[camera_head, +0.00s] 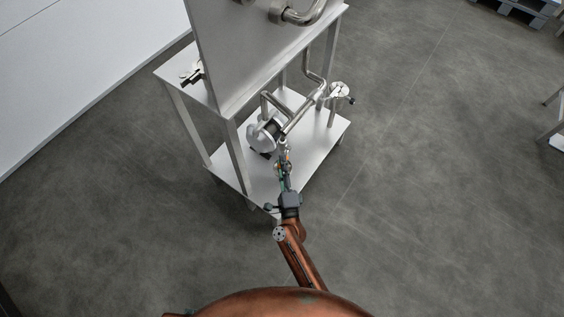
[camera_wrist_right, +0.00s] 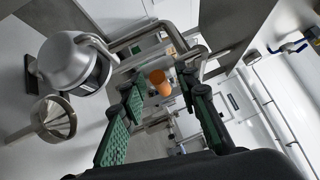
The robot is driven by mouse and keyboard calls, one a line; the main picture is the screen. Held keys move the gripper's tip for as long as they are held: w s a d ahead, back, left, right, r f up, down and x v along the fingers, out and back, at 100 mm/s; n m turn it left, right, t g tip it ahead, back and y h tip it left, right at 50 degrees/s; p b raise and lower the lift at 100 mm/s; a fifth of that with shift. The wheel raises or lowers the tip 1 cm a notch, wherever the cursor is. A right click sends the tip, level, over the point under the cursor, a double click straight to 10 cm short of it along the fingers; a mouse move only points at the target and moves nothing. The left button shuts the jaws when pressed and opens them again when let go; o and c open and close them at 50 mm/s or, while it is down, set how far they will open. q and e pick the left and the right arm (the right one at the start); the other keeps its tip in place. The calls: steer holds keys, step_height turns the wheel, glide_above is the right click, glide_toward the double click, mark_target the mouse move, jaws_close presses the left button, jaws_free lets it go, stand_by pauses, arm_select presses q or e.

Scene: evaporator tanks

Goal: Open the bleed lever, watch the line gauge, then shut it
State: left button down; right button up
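My right gripper (camera_head: 284,158) reaches toward the pipework on the steel stand. In the right wrist view its two green-padded fingers (camera_wrist_right: 163,85) are spread apart. An orange cylindrical grip (camera_wrist_right: 160,82), which looks like the end of the bleed lever, shows between the fingertips; I cannot tell whether they touch it. A rounded metal housing with a dark band (camera_wrist_right: 75,62) stands left of the fingers; it also shows in the head view (camera_head: 262,137). It may be the line gauge, but no dial or reading can be made out. My left gripper is out of view.
The steel stand has a lower shelf (camera_head: 312,157) and an upright panel (camera_head: 245,50). Bent pipes (camera_head: 305,108) run beside my gripper. Open floor (camera_head: 430,200) lies right of the stand.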

steer(key=shift+w+r, duration=0.1)
steer(key=shift+w, duration=0.15)
steer(key=shift+c, duration=0.6)
jaws_close()
